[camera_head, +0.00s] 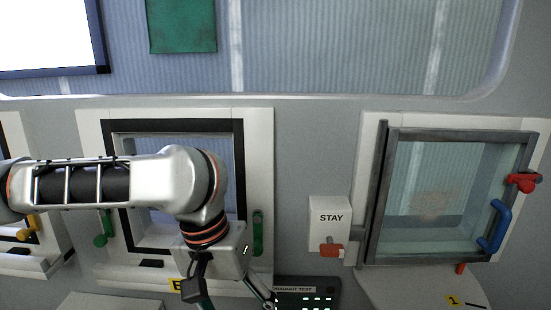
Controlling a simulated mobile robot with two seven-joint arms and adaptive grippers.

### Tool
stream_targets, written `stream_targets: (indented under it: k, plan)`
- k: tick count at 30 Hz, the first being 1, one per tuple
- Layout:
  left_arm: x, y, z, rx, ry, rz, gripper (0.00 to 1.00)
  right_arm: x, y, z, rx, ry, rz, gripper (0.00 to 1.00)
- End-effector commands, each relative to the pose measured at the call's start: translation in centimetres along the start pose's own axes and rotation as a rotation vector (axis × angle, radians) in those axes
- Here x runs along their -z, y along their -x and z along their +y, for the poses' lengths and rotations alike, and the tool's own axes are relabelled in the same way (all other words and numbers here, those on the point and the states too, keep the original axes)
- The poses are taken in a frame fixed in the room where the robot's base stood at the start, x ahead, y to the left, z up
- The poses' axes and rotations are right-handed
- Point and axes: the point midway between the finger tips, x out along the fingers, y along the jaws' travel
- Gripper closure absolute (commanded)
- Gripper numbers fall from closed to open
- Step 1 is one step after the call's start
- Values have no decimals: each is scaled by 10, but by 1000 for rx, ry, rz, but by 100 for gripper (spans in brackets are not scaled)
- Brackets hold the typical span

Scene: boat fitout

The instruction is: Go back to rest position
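My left arm comes in from the left edge, bent at a silver wrist that points down. My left gripper (232,298) hangs at the lower middle, in front of the lower right part of a white-framed window with a black seal (239,128). Its two fingers are spread apart, so it is open. No object shows between them, but the fingertips are close to the bottom edge and partly hard to see. My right gripper is not in view.
Right of the gripper are a STAY box (329,214) with a red knob, and a grey-framed glass hatch (459,128) with a blue handle (495,226). A dark test panel (310,283) lies close beside the gripper. Green latches (258,232) flank the window.

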Motion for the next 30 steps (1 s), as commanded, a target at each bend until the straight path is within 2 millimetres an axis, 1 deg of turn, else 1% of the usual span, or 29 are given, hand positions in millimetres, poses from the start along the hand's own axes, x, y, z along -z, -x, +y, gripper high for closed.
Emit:
stream_targets:
  k: [1, 3, 5, 6, 12, 15, 18, 21, 24, 26, 29, 30]
  plan:
    - [0, -10, 11, -41, -28, -1, 30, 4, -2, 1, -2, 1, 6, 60]
    - [4, -22, 28, -105, -70, 12, 30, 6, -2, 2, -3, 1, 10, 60]
    - [8, -33, 44, -169, -109, 28, 30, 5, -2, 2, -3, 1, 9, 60]
    - [11, -40, 56, -214, -133, 43, 30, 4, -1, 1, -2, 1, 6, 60]
    - [28, -66, 107, -441, -227, 150, 30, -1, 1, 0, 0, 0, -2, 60]
    - [39, -76, 126, -542, -249, 222, 30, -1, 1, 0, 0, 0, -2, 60]
    - [52, -84, 138, -627, -255, 306, 30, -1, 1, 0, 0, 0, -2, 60]
    - [66, -92, 142, -692, -246, 399, 30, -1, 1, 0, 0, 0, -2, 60]
    - [80, -103, 138, -734, -226, 499, 30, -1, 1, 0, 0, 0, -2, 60]
    - [88, -110, 132, -746, -209, 561, 30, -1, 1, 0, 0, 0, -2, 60]
    - [99, -127, 115, -743, -174, 662, 30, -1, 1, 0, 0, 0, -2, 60]
    - [103, -134, 106, -733, -159, 702, 30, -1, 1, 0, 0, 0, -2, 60]
